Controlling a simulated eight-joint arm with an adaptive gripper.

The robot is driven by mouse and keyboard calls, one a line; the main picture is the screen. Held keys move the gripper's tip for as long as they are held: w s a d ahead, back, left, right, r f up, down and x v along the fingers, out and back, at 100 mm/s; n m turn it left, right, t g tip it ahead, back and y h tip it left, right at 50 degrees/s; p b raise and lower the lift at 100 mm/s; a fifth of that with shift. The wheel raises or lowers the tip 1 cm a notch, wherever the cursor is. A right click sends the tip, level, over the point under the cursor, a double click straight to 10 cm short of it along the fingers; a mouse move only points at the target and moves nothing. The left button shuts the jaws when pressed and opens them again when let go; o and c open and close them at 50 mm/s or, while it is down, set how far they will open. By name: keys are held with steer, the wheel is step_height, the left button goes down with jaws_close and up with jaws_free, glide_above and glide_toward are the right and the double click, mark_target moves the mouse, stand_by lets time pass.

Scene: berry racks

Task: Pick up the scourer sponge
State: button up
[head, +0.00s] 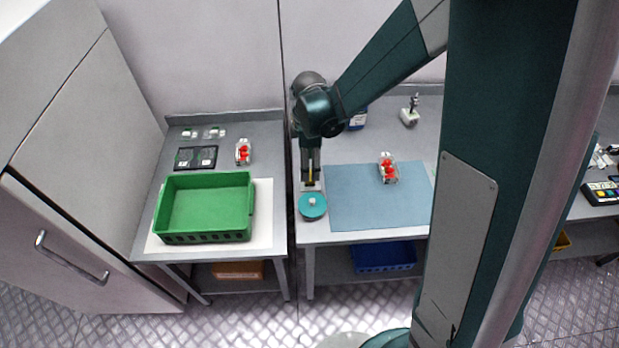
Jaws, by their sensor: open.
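My gripper (311,183) points down over the left front part of the middle table, just behind a round teal item. It is open. A thin yellowish strip shows between its fingers, too small to tell whether it is part of the gripper or the scourer sponge. I cannot make out the sponge for certain anywhere else; it may be hidden by the gripper. The round teal item (313,211) has a small pale piece on top and sits at the table's front left corner.
A blue mat (365,212) lies right of the gripper, with a punnet of red berries (388,169) on it. A green crate (205,235) stands on the left table. A bottle-like container (358,120) and a white device (409,115) stand behind. The mat's front is clear.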

steer(key=shift+f, duration=0.3)
steer(key=shift+f, duration=0.15)
steer(key=shift+f, duration=2.45)
steer(key=c, duration=0.8)
